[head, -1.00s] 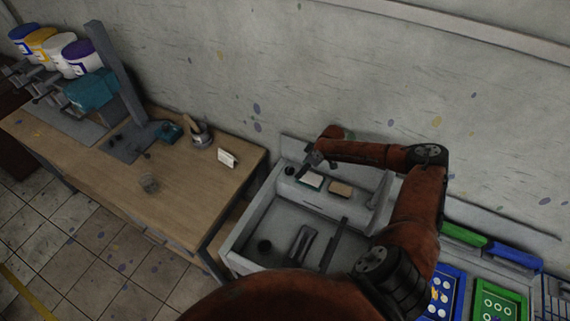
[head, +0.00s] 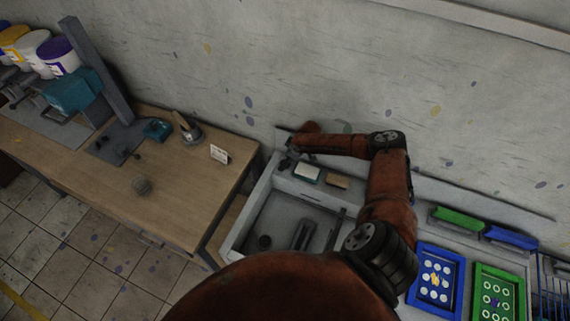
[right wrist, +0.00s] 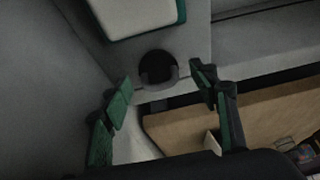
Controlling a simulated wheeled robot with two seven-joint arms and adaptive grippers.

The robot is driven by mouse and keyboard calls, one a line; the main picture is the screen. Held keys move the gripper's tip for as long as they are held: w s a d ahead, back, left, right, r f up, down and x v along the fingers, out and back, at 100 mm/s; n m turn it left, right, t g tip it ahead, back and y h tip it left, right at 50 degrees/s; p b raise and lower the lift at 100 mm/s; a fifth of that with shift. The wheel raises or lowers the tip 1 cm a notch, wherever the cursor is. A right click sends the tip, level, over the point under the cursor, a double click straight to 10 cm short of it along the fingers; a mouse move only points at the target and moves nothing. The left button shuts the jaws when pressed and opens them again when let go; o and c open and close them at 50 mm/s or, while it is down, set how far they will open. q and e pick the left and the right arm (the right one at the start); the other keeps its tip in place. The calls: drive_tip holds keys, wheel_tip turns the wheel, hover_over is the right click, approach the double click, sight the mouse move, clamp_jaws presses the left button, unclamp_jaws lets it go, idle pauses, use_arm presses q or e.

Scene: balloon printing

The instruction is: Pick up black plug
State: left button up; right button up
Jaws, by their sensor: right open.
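The black plug (right wrist: 158,66) is a dark round piece on the grey ledge of the sink, near its corner; it shows in the right wrist view between and just beyond my fingertips. In the head view it is mostly hidden by my right gripper (head: 289,157), which hangs over the ledge's left end. In the right wrist view, my right gripper (right wrist: 162,88) is open and empty, with one green-padded finger on each side of the plug. I cannot tell the exact height gap. My left gripper is not in view.
A white-and-green sponge (head: 306,173) and a brown block (head: 337,181) lie on the ledge beside the plug. The sink basin (head: 285,214) has a dark drain (head: 264,242). A wooden table (head: 190,190) stands to the left, and the wall rises behind.

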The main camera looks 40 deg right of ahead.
drive_tip(key=c, duration=1.2)
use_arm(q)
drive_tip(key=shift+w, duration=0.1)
use_arm(e)
drive_tip(key=shift+c, duration=0.2)
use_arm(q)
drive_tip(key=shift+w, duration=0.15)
use_arm(e)
drive_tip(key=shift+r, duration=0.1)
